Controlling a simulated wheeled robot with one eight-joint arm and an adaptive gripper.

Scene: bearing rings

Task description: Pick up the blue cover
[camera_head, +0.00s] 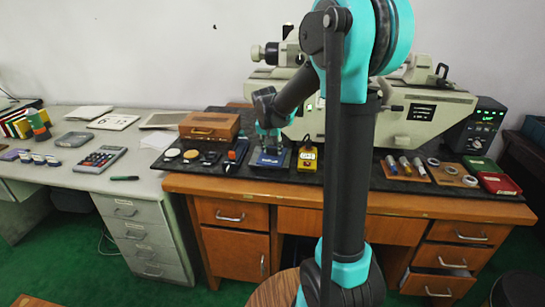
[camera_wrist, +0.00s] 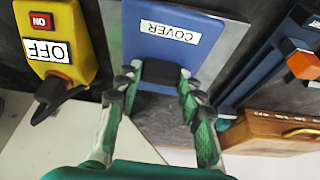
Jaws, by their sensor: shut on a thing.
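The blue cover (camera_wrist: 184,27) carries a white label reading COVER, seen upside down in the wrist view. It lies flat over a grey plate. In the head view the blue cover (camera_head: 269,160) shows on the dark mat, below my gripper. My gripper (camera_wrist: 160,78) has its two fingers on either side of a dark block at the cover's near edge, shut on it. In the head view my gripper (camera_head: 269,145) points down at the cover, and its fingertips are too small to make out there.
A yellow switch box (camera_wrist: 68,42) with an OFF label stands beside the cover. A wooden box (camera_head: 209,125) and a dark blue tool with an orange part (camera_wrist: 275,60) are on its other side. A large cream machine (camera_head: 430,103) stands behind.

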